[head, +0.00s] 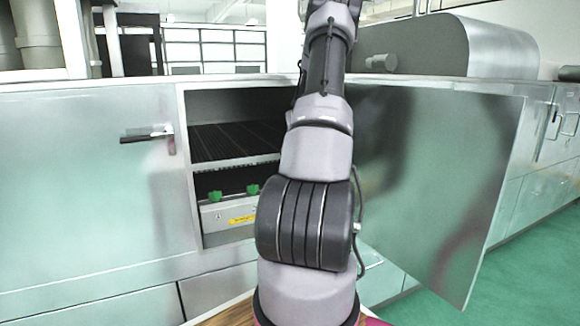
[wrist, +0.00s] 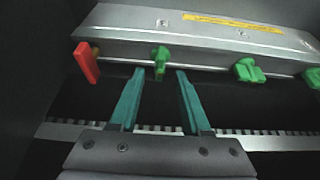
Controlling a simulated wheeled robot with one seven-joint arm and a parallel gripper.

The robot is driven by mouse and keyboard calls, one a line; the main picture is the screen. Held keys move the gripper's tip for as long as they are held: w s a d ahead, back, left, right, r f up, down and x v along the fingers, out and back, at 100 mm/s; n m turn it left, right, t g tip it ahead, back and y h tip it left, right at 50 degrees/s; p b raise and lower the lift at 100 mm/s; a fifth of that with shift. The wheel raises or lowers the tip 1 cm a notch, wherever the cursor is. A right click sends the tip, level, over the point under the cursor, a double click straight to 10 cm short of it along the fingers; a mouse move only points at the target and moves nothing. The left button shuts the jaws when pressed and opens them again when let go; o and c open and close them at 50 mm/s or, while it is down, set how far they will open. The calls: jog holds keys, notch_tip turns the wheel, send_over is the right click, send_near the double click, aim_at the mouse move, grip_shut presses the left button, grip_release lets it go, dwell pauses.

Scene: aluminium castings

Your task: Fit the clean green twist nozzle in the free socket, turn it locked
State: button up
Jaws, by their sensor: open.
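In the wrist view, a green nozzle (wrist: 160,60) sits at the metal manifold bar (wrist: 130,48), with its narrow end toward me. My gripper (wrist: 160,73) is open, its two teal fingers on either side of and just short of this nozzle, with gaps at both sides. Another green nozzle (wrist: 247,70) on the bar to the right shows its wings spread wide. A third green nozzle (wrist: 313,77) is cut by the right edge. I see no clearly empty socket. Whether the middle nozzle is locked, I cannot tell. In the head view my arm hides the gripper.
A red flat piece (wrist: 86,62) hangs at the bar's left end. A toothed metal rail (wrist: 270,140) runs below. In the head view, an open cabinet door (head: 440,180) stands right of my arm; green nozzles (head: 215,196) show inside the opening, above a yellow label (head: 243,219).

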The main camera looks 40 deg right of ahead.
jog(key=shift+x, duration=1.45)
grip_shut()
jog(key=shift+s+d+n+y, duration=0.1)
jog(key=shift+n+y, duration=0.1)
jog(key=shift+n, duration=0.25)
jog(key=shift+d+n+y, duration=0.15)
jog(key=shift+n+y, duration=0.05)
jog(key=shift+n, duration=0.25)
jog(key=n, duration=0.2)
jog(key=n+y, duration=0.1)
jog(key=n, duration=0.1)
jog(key=shift+n+y, duration=0.3)
jog(key=shift+d+n+y, duration=0.1)
jog(key=shift+n+y, duration=0.4)
jog(key=shift+n, duration=0.7)
jog(key=n+g+y, duration=0.1)
jog(key=n, duration=0.3)
